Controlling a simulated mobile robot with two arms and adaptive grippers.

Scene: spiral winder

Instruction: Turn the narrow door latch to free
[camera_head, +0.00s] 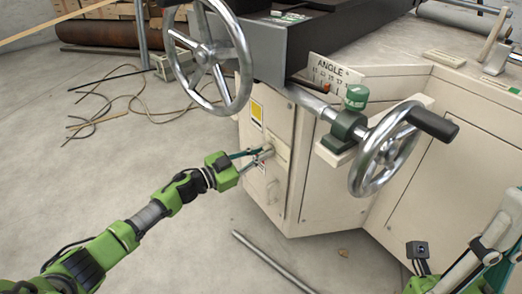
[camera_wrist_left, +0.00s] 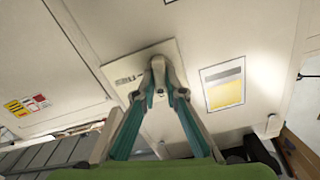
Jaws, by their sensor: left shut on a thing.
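The narrow door (camera_head: 279,130) is a cream panel on the machine's left face. Its latch (camera_wrist_left: 157,66) is a small grey handle on a cream label plate (camera_wrist_left: 112,72) in the left wrist view. My left gripper (camera_head: 268,152) reaches the door from the left, and its fingers are closed around the latch. In the left wrist view the fingertips (camera_wrist_left: 161,92) press on the latch from both sides and partly hide it. The latch's exact angle is hard to tell. Part of my right arm shows at the lower right; its jaws are not clear.
A large handwheel (camera_head: 207,58) hangs above my left gripper. A second handwheel (camera_head: 386,150) stands out to the right. A yellow label (camera_head: 257,111) is above the latch. A metal bar (camera_head: 270,262) lies on the floor below. Cables lie at the back left.

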